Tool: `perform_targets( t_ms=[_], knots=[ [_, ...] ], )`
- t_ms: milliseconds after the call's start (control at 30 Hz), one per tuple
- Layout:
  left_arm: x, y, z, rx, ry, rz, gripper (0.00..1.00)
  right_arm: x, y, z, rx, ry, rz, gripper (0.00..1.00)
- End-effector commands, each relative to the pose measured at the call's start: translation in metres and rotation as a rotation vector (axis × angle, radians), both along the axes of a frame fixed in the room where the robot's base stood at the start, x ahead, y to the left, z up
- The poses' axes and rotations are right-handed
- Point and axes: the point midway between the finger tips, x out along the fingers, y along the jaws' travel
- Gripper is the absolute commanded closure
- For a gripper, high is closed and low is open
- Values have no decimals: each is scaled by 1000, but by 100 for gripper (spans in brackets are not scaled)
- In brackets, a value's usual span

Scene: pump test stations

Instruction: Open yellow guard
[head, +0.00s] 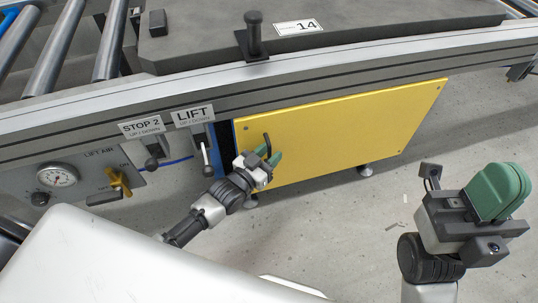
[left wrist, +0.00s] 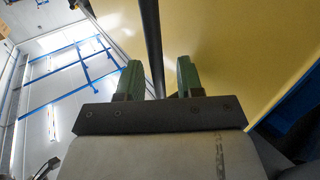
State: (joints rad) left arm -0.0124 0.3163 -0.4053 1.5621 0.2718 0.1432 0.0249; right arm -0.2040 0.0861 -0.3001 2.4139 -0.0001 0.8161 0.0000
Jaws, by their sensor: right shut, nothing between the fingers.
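The yellow guard (head: 340,130) is a flat panel below the conveyor rail. A dark bar-like handle (head: 267,143) stands at its left part, and the bar also shows in the left wrist view (left wrist: 152,40). My left gripper (head: 268,156) is at this handle, in front of the panel. In the left wrist view its green fingers (left wrist: 155,80) are apart, with the bar running between them and gaps visible beside it. Whether the bar touches a finger is unclear. My right gripper (head: 500,190) is shut and empty at the right, away from the guard.
Left of the guard are the LIFT lever (head: 206,158), the STOP 2 lever (head: 151,162), a pressure gauge (head: 57,175) and a yellow valve (head: 118,182). A dark plate labelled 14 (head: 350,22) lies on the conveyor. Grey floor (head: 350,220) is clear below the guard.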

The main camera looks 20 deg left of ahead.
Motion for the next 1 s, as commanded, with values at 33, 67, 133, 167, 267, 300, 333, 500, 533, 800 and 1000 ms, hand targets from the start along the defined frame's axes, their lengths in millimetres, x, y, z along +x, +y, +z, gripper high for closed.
perform_targets(
  t_ms=[33, 67, 133, 167, 267, 300, 333, 500, 533, 800, 1000],
  knots=[
    [0, 0, 0, 0, 0, 0, 63, 0, 0, 0, 0, 0, 0, 100],
    [0, 0, 0, 0, 0, 0, 63, 0, 0, 0, 0, 0, 0, 100],
    [0, 0, 0, 0, 0, 0, 63, 0, 0, 0, 0, 0, 0, 100],
    [0, 0, 0, 0, 0, 0, 63, 0, 0, 0, 0, 0, 0, 100],
    [0, 0, 0, 0, 0, 0, 77, 0, 0, 0, 0, 0, 0, 100],
    [0, 0, 0, 0, 0, 0, 83, 0, 0, 0, 0, 0, 0, 100],
    [0, 0, 0, 0, 0, 0, 88, 0, 0, 0, 0, 0, 0, 100],
    [0, 0, 0, 0, 0, 0, 100, 0, 0, 0, 0, 0, 0, 100],
    [0, 0, 0, 0, 0, 0, 100, 0, 0, 0, 0, 0, 0, 100],
    [-5, -4, 1, -3, 2, 7, 100, -1, 0, 4, 1, -4, 1, 100],
    [-29, -19, 3, -7, 8, 49, 100, -7, -2, -3, 4, 58, 2, 100]
  ],
)
